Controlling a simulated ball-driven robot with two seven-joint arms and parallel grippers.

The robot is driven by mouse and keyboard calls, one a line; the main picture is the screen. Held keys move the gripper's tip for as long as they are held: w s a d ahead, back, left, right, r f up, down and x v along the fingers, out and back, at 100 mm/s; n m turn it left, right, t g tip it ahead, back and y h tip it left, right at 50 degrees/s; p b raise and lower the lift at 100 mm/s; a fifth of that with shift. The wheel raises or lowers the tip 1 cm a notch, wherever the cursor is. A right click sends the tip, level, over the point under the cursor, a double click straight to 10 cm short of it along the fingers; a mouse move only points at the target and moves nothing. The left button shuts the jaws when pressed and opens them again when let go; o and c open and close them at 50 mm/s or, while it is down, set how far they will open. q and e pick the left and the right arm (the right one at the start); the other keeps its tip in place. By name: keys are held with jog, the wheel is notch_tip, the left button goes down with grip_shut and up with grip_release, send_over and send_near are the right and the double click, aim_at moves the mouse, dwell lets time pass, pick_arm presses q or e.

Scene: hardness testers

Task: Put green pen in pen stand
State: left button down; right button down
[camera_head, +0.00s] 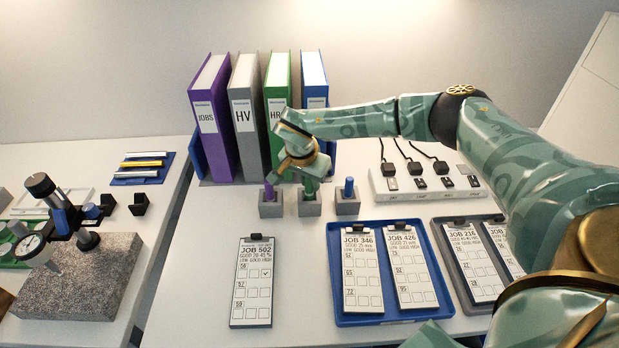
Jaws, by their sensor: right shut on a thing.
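My right gripper (302,172) reaches in from the right and is shut on the green pen (310,187). The pen is mostly hidden by the gripper; its green lower part shows at the top of the middle grey pen stand (310,208). I cannot tell how deep it sits in the stand. A grey stand to the left (270,209) holds a purple pen (269,193). A grey stand to the right (347,206) holds a blue pen (349,187). My left gripper is not in view.
Purple, grey, green and blue binders (212,130) stand behind the pen stands. A socket strip (425,184) with plugs lies right. Job clipboards lie in front, some in a blue tray (380,317). A granite block (80,285) with a dial gauge stands left.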

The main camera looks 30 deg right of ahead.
jog(key=shift+f, duration=0.85)
jog(key=c, duration=1.2)
grip_release()
jog(key=shift+c, duration=0.2)
jog(key=p+v, duration=0.4)
jog(key=v, duration=1.2)
jog(key=shift+r, duration=0.2)
